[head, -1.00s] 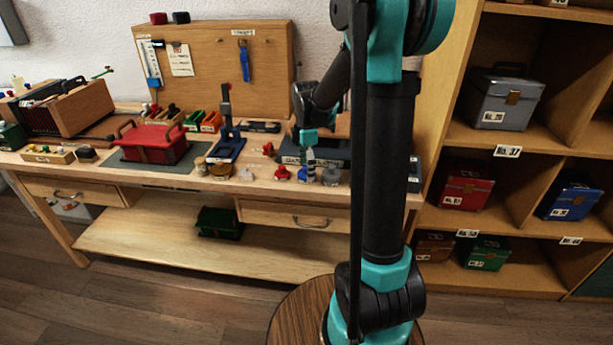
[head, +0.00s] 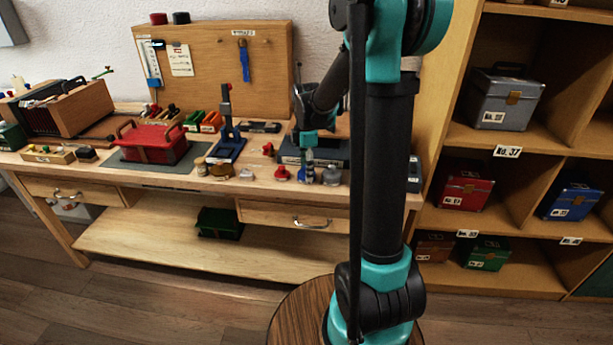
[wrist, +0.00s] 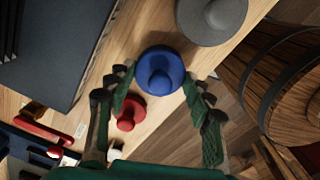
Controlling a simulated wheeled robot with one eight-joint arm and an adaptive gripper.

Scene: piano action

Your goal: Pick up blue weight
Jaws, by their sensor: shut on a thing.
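The blue weight (wrist: 160,72), a round disc with a knob, shows in the wrist view on the wooden bench top. My gripper (wrist: 158,82) is shut on it, with one green finger at each side of its rim. In the head view my gripper (head: 308,165) is low over the front right of the bench. There the blue weight is small and mostly hidden by the fingers. I cannot tell any gap between it and the bench.
A grey weight (wrist: 212,15) and a red weight (wrist: 130,113) stand close on either side. A dark box (wrist: 60,45) lies behind them. The bench's front edge is near, with a round wooden stool (wrist: 290,85) beyond it. A red toolbox (head: 152,143) stands farther left.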

